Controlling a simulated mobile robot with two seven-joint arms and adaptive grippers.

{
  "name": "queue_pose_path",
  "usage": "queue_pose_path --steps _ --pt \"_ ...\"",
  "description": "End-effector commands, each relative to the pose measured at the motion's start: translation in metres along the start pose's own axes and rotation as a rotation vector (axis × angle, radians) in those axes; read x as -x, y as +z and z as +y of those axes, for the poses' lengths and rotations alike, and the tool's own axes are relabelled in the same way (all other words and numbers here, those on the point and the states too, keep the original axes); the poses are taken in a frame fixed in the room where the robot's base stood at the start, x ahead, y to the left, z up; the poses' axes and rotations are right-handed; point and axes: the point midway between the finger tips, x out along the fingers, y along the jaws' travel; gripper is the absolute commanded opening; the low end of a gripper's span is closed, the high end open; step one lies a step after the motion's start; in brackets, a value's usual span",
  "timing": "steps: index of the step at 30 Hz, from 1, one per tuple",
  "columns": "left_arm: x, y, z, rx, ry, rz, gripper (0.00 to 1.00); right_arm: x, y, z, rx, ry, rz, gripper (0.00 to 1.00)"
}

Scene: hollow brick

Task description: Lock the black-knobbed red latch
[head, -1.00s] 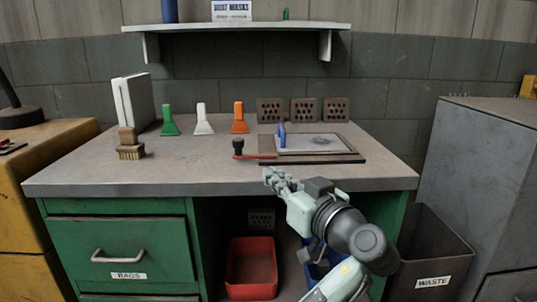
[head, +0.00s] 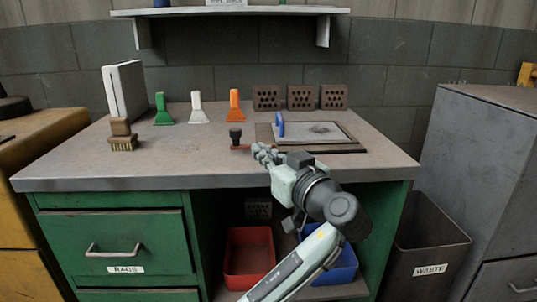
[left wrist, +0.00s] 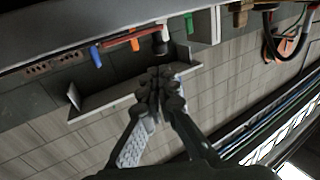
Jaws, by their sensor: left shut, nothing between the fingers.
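The red latch (head: 240,148) lies on the workbench top, its bar pointing left from the front left corner of the brown frame. Its black knob (head: 236,133) stands upright on the bar's left end. The brown frame (head: 345,151) holds a grey plate with a blue handle (head: 280,124). My left gripper (head: 264,154) is shut and empty, just right of the knob near the bench's front edge. It hides the right part of the bar; I cannot tell whether it touches. In the left wrist view the shut fingers (left wrist: 158,88) show below the red bar (left wrist: 120,39).
A wooden brush (head: 122,136), a white binder-like block (head: 125,91) and green, white and orange scrapers (head: 235,105) stand on the bench. Perforated bricks (head: 300,98) line the back. A red bin (head: 249,256) and blue bin sit below.

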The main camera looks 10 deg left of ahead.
Motion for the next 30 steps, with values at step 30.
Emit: queue_pose_path --steps 30 --pt "-0.090 0.001 0.000 -0.001 0.004 -0.001 0.00 -0.038 0.005 -0.008 -0.003 -0.022 -0.018 0.40"
